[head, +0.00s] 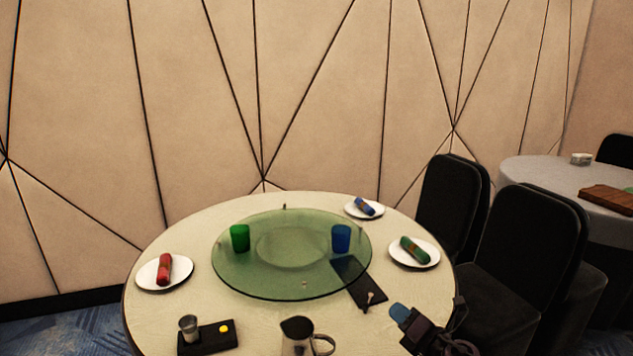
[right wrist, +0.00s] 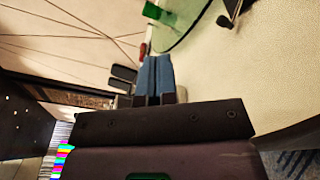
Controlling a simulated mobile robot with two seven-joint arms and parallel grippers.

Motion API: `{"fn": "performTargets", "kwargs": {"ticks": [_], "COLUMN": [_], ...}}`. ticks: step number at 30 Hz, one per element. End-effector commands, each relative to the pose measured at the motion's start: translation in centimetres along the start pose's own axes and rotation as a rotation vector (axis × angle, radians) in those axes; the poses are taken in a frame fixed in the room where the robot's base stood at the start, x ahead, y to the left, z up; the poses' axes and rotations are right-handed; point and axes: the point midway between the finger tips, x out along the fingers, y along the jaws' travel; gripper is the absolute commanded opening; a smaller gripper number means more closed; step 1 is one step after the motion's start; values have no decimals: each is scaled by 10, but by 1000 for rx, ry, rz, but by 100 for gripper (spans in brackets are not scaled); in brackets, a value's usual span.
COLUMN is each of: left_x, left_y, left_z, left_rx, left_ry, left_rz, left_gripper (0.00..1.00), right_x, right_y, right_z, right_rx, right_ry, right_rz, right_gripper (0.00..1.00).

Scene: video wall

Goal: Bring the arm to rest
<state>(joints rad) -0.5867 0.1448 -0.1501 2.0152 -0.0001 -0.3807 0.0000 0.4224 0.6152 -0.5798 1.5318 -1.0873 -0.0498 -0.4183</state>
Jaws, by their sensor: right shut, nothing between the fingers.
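My right gripper (head: 399,313) is at the lower right of the head view, over the near right edge of the round table (head: 185,236). Its blue fingertips are together with nothing between them; they also show in the right wrist view (right wrist: 154,76). It touches no object that I can see. My left gripper is in neither view.
A glass turntable (head: 290,285) carries a green cup (head: 240,238) and a blue cup (head: 341,239). Plates with rolled napkins stand around it. A pitcher (head: 297,340) and a black tray (head: 208,338) are at the near edge. Black chairs (head: 449,205) stand right.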

Motion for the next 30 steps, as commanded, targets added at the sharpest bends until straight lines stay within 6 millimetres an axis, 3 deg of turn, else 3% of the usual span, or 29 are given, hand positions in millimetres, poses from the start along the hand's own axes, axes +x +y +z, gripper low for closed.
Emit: {"fn": "performTargets", "kwargs": {"ticks": [6,15,21,30], "left_x": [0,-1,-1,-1], "left_y": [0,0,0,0], "left_z": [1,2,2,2], "left_rx": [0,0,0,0], "left_ry": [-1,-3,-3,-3], "left_rz": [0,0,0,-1], "left_gripper": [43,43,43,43], "right_x": [-32,-116,-181,-286], "right_y": [7,-22,-43,-72], "right_z": [-18,-65,-100,-150], "right_rx": [678,1536,1909,2138], "right_ry": [-139,-341,-486,-726], "right_rz": [-17,-109,-168,-250], "right_gripper": [0,0,0,0]}}
